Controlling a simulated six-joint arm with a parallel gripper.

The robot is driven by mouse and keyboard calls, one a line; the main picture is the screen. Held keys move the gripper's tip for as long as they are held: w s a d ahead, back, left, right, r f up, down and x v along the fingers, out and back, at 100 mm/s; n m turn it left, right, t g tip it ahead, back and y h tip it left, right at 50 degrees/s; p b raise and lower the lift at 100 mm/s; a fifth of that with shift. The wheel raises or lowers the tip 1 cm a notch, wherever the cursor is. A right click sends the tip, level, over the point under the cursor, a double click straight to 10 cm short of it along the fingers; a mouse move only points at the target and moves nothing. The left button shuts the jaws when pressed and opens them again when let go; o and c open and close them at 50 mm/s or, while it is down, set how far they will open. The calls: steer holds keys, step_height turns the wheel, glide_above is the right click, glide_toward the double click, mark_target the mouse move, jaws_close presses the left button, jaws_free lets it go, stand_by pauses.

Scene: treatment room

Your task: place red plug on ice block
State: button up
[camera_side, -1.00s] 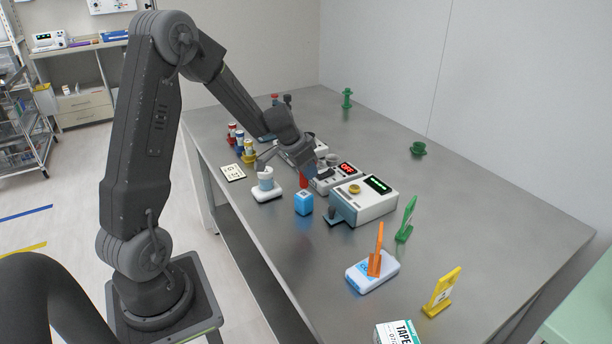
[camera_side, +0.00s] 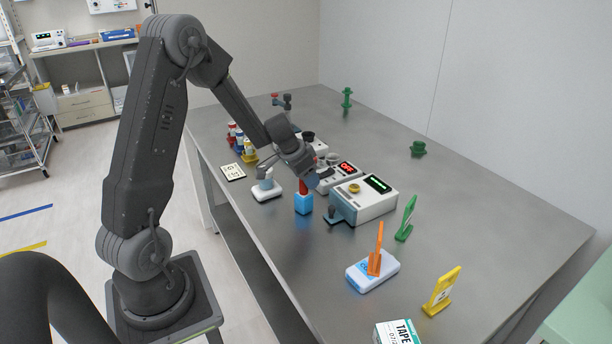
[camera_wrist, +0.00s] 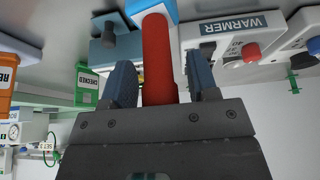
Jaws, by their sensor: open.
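The red plug (camera_side: 303,187) is upright, its lower end at the top of the small blue block (camera_side: 304,204), which I take for the ice block. In the wrist view the red plug (camera_wrist: 158,60) runs from between my fingers to the blue and white block (camera_wrist: 150,8), and they appear to touch. My gripper (camera_side: 309,179) is over the block, tilted down. In the wrist view my gripper (camera_wrist: 161,75) is open, one finger on each side of the plug, with gaps showing. The plug's upper end is partly hidden by my gripper.
Close to the right stand the white device with a green display (camera_side: 364,200) and the one with a red display (camera_side: 338,176). A white stand (camera_side: 266,188) is at the left. A blue-white pack with an orange piece (camera_side: 372,272) lies in front.

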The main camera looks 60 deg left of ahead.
steer(key=shift+r, duration=0.45)
steer(key=v, duration=1.1)
steer(key=s+d+r, duration=0.3)
steer(key=d, duration=0.5)
steer(key=s+d+r, duration=0.4)
steer(key=d, duration=0.3)
steer(key=s+d, duration=0.8)
steer(key=s, duration=0.2)
steer(key=shift+r+t, duration=0.25)
steer(key=shift+t, duration=0.15)
steer(key=shift+s, duration=0.1)
